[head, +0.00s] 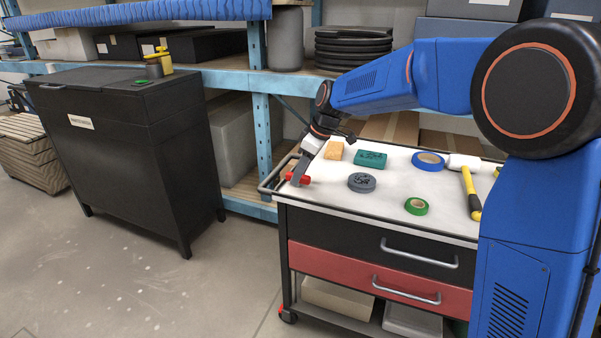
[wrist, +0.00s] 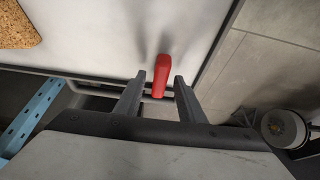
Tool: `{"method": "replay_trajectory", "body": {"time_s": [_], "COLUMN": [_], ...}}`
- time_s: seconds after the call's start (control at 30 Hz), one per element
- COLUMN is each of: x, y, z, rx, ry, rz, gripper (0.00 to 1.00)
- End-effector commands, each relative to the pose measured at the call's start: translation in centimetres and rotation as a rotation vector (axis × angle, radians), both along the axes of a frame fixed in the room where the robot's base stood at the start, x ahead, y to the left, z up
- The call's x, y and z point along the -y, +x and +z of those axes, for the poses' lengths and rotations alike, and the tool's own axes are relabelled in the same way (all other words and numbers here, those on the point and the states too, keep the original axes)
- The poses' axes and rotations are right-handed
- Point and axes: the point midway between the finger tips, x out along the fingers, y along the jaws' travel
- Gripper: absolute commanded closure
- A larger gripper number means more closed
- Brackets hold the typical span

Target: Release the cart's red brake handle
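The red brake handle (head: 304,180) is at the left end of the cart (head: 337,204), by the rail around its top. In the wrist view the red handle (wrist: 161,72) stands between the two fingers of my gripper (wrist: 159,82), with a gap showing on each side. My gripper (head: 298,176) reaches down over the handle from above, and its dark fingers hide part of it in the head view. The fingers are open and do not appear to grip it.
The cart top holds a tan block (head: 334,151), a teal box (head: 371,159), a grey disc (head: 361,182), blue tape (head: 429,161), green tape (head: 416,206) and a yellow-handled hammer (head: 471,190). A black cabinet (head: 130,150) stands left, with open floor between. Blue shelving (head: 262,130) is behind.

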Motion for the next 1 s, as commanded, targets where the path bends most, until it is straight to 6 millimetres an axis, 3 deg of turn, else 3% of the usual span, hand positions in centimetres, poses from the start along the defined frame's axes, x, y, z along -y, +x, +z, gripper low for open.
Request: {"method": "replay_trajectory", "body": {"time_s": [0.23, 0.8, 1.0], "x": [0.8, 4.9, 5.9], "y": [-0.2, -1.6, -2.0], "z": [2.0, 12.4, 14.9], "rx": [0.002, 0.003, 0.001], "ry": [0.001, 0.001, 0.001], "rz": [-0.001, -0.001, 0.000], "gripper": [0.64, 0.64, 0.64]}}
